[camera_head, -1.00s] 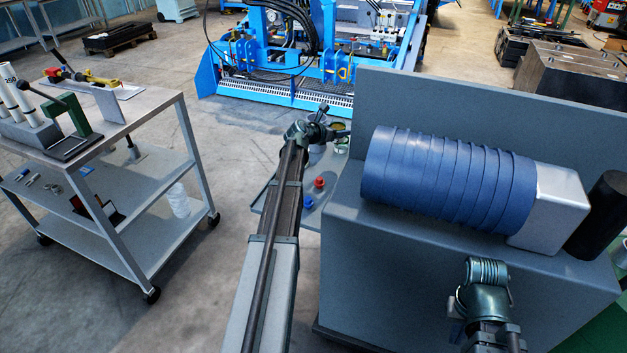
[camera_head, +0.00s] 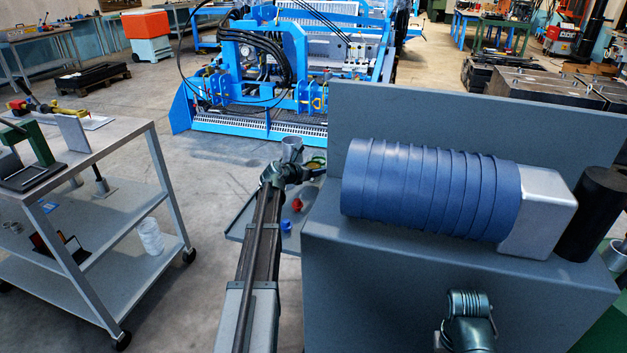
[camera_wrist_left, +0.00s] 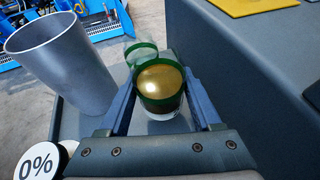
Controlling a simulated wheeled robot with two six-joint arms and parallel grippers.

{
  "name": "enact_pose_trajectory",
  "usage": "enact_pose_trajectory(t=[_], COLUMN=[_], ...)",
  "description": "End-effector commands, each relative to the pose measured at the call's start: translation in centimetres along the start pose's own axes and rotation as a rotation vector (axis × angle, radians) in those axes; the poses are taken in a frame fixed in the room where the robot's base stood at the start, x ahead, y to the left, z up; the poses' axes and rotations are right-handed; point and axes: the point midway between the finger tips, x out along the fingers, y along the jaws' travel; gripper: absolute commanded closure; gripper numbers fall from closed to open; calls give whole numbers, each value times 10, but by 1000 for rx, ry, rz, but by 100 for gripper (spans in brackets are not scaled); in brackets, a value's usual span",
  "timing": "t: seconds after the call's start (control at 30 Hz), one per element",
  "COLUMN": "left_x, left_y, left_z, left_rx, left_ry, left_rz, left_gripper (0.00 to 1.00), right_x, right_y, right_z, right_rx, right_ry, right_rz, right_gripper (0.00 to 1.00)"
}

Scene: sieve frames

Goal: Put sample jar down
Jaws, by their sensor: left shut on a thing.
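The sample jar (camera_wrist_left: 161,88) is clear glass with a green band and golden-brown contents. It stands roughly upright between the fingers of my left gripper (camera_wrist_left: 163,100), which is shut on it. In the head view, my left gripper (camera_head: 305,172) is above the far part of a grey tray (camera_head: 236,222), left of a big grey block; the jar (camera_head: 317,161) is small and partly hidden there. I cannot tell whether its base touches the tray. My right gripper is not in view; only part of that arm shows at lower right.
A grey cup (camera_wrist_left: 62,62) stands left of the jar, and a second green-banded glass (camera_wrist_left: 140,54) is just behind it. A red piece (camera_head: 297,205) and a blue piece (camera_head: 286,225) lie on the tray. The grey block (camera_head: 330,225) bearing a blue roll (camera_head: 430,190) walls off the right.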

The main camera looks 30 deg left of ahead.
Motion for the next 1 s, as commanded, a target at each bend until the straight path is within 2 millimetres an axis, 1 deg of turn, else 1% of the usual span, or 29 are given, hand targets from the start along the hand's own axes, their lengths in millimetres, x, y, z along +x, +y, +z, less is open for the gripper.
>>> enact_pose_trajectory(t=[0.03,0.1,0.2,0.47,0.63,0.67,0.7,0.8,1.0], left_x=[5,8,12,10,12,12,12,12,12], left_y=[0,0,0,0,0,0,0,0,0], left_z=[-12,-20,-28,-25,-30,-28,-28,-28,-28], left_rx=[0,0,0,0,0,0,0,0,0], left_ry=[0,0,0,0,0,0,0,0,0], left_rz=[0,0,0,0,0,0,0,0,0], left_gripper=[99,99,99,99,99,30,22,5,5], right_x=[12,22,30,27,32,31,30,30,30], right_y=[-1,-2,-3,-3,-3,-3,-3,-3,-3], right_z=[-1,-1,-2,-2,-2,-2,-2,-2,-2], right_rx=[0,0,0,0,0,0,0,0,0], right_ry=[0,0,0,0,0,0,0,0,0], right_rz=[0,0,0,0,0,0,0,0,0], right_gripper=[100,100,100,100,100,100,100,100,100])
